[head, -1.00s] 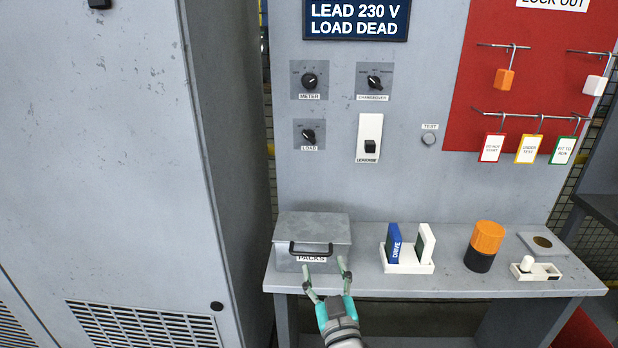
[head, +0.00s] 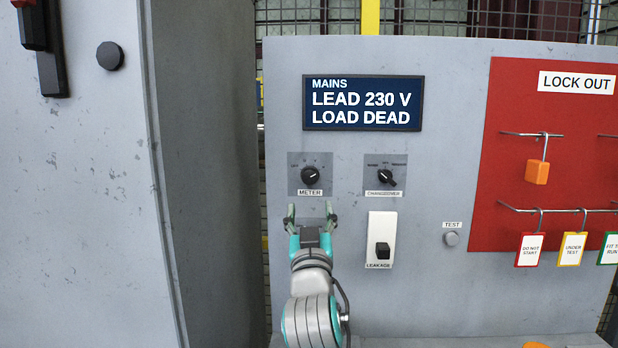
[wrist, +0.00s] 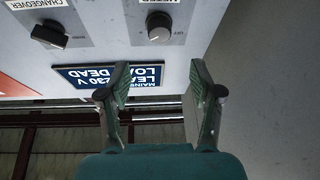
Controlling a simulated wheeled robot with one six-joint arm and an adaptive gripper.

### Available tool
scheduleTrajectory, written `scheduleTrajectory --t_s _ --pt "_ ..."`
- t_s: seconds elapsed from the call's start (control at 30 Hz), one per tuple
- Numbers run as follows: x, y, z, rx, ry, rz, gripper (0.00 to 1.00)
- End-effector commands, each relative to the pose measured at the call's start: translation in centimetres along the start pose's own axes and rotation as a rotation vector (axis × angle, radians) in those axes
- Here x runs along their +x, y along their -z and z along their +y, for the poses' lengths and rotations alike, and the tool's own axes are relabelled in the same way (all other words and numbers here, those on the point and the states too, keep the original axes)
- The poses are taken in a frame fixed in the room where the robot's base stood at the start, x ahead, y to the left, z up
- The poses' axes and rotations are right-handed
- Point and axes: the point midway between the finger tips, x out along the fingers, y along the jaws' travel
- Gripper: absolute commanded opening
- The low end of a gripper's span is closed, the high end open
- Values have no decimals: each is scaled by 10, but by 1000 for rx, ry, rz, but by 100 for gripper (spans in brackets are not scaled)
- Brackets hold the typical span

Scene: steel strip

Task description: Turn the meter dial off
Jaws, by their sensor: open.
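The meter dial (head: 310,175) is a black round knob on a grey square plate, with a METER label below it. It sits on the grey panel under the display. My gripper (head: 310,212) is open and empty, just below the meter dial in the head view. In the wrist view, which is upside down, the meter dial (wrist: 159,28) is at the top middle with an OFF mark beside it. The open fingers of my gripper (wrist: 160,90) stand apart with nothing between them. I cannot tell how far the fingers are from the panel.
A changeover dial (head: 386,177) is to the right, above a leakage switch (head: 382,250). The display (head: 363,103) reads LEAD 230 V, LOAD DEAD. A red lockout board (head: 510,120) holds hanging tags at the right. A grey cabinet (head: 80,200) stands at the left.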

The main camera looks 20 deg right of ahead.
Motion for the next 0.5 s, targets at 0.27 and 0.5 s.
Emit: scheduleTrajectory --t_s 0.27,0.5 --pt "28 3 1 0 -2 3 65" --pt "71 3 0 0 -2 3 65"
